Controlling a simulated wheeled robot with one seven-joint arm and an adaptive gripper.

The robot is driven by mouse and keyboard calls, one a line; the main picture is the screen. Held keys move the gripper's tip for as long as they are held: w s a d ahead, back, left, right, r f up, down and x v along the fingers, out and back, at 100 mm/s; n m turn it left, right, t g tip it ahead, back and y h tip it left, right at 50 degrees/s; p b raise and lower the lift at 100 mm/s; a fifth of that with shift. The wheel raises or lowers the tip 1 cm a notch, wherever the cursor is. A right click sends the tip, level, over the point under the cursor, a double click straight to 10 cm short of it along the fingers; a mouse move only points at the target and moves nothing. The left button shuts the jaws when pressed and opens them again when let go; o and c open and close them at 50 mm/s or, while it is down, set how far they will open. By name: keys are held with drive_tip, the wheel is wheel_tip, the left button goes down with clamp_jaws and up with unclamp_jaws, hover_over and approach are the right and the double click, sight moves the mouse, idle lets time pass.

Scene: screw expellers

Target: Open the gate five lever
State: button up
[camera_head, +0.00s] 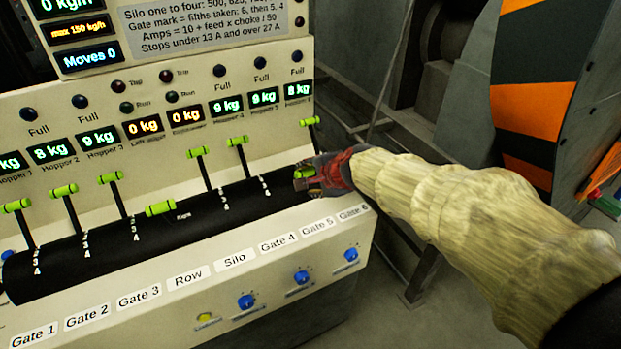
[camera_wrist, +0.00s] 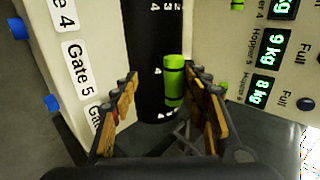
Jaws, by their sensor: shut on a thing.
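The gate five lever has a bright green cylindrical handle (camera_head: 303,172), partly hidden by my gripper (camera_head: 308,178). In the wrist view the handle (camera_wrist: 174,83) lies between the two fingers of my gripper (camera_wrist: 162,78), which is shut on it. The handle sits low against the black curved drum, tilted toward the front of the panel. The "Gate 5" label (camera_head: 317,228) is on the panel front below it, and it also shows in the wrist view (camera_wrist: 78,68).
The gate six lever (camera_head: 312,121) stands upright just behind my gripper. The gate four lever (camera_head: 237,141) and silo lever (camera_head: 198,152) stand to the left. The row lever (camera_head: 160,208) lies low. Blue knobs (camera_head: 301,277) line the lower front. An orange-black striped panel (camera_head: 530,110) stands at right.

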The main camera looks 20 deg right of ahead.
drive_tip(key=shift+s+f, duration=0.15)
drive_tip(key=v, duration=1.2)
drive_tip(key=shift+w, duration=0.2)
drive_tip(key=s+f+n+g+h+p, duration=0.1)
drive_tip(key=s+n+g, duration=0.1)
drive_tip(key=s+n, duration=0.6)
drive_tip(key=s+f+n+g+p, duration=0.1)
drive_tip(key=s+f+n, duration=0.1)
drive_tip(key=s+n, duration=0.5)
drive_tip(key=s, duration=0.5)
drive_tip(key=shift+s+a+f+n+g+h, duration=0.25)
drive_tip(key=shift+s+f+n+g+h, duration=0.1)
drive_tip(key=shift+s+n+g+h, duration=0.05)
